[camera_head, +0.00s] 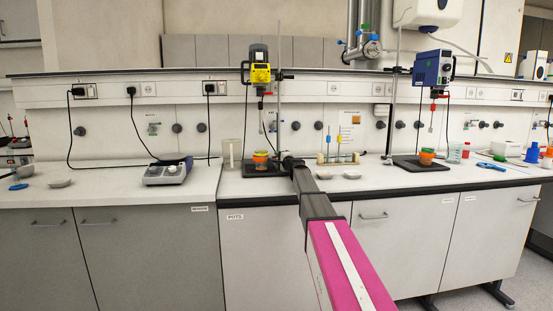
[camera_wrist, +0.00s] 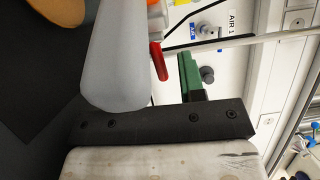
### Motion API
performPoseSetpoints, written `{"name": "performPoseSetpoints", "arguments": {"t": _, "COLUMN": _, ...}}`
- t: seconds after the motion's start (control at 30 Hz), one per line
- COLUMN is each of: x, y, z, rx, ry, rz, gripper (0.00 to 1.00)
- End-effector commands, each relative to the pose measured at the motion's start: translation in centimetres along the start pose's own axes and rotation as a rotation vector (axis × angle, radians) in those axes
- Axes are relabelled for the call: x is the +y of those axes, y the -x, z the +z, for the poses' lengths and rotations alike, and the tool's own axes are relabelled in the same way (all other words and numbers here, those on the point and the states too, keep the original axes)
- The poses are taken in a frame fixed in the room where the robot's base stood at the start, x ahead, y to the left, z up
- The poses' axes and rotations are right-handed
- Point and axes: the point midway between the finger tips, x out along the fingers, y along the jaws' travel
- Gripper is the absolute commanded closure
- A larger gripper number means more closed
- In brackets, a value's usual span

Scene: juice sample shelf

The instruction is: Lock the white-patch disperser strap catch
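Two dispersers hang on stands in the head view: a yellow one (camera_head: 260,75) at the left and a blue one (camera_head: 433,69) at the right. A coloured vessel (camera_head: 260,157) stands below the yellow one and an orange vessel (camera_head: 427,156) below the blue one. I cannot make out a white patch or a strap catch. My gripper (camera_head: 290,163) is low beside the yellow disperser's stand, near its vessel; its fingertips are too small to tell. In the wrist view a grey rounded body (camera_wrist: 115,60), a red lever-like piece (camera_wrist: 158,62) and a green piece (camera_wrist: 190,77) are close.
A grey hotplate device (camera_head: 168,172) stands on the left bench. Small dishes (camera_head: 322,174) and a rack (camera_head: 338,157) stand right of my gripper. Blue, red and white containers crowd the right bench. A stand rod (camera_wrist: 250,41) crosses the wrist view. Bench between hotplate and far-left dishes is clear.

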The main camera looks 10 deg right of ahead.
Motion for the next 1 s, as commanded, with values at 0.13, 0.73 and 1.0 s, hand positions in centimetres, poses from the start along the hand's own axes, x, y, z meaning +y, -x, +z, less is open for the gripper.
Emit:
{"name": "performPoseSetpoints", "arguments": {"t": 0.13, "x": 0.0, "y": -1.8, "z": -0.1, "rx": 0.001, "ry": 0.000, "rz": 0.000, "gripper": 0.63}}
{"name": "performPoseSetpoints", "arguments": {"t": 0.73, "x": 0.0, "y": -1.9, "z": -0.1, "rx": 0.000, "ry": 0.000, "rz": 0.000, "gripper": 1.00}}
{"name": "performPoseSetpoints", "arguments": {"t": 1.0, "x": 0.0, "y": -2.2, "z": -0.1, "rx": -0.057, "ry": -0.003, "rz": 0.001, "gripper": 1.00}}
